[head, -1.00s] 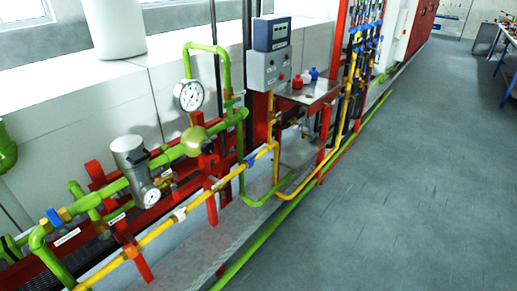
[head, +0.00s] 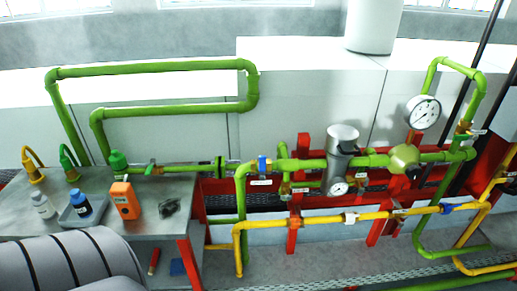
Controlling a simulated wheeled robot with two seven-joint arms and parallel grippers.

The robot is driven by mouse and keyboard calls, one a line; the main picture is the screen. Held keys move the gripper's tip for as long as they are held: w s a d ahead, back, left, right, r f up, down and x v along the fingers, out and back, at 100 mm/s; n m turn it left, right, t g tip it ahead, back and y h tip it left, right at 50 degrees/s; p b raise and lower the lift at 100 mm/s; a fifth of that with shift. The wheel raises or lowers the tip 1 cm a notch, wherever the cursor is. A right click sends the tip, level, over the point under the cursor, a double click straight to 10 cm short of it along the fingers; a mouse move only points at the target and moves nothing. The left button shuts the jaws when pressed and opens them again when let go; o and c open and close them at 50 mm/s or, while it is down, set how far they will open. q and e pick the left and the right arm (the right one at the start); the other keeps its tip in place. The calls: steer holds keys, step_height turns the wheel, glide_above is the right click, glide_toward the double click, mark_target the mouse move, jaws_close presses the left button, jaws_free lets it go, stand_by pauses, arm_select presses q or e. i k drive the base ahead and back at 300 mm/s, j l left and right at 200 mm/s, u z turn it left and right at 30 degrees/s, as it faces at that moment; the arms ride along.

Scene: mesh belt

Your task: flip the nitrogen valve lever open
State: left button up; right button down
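I cannot tell which valve is the nitrogen one, as the labels are too small to read. A blue valve handle (head: 264,165) sits on the green pipe (head: 300,164), left of a grey cylindrical filter (head: 342,150). A small green lever (head: 151,167) is on the pipe above the bench at the left. Another blue handle (head: 458,208) lies along the yellow pipe (head: 310,217) at the right. Neither of my grippers is in view.
A grey bench (head: 150,222) at the left holds an orange device (head: 125,200), a white bottle (head: 43,206), a dark blue bottle (head: 81,204) and green and yellow taps. Pressure gauges (head: 423,112) and red supports (head: 292,232) stand among the pipes.

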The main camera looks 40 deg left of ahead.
mark_target(262, 158)
steer(key=u, duration=1.2)
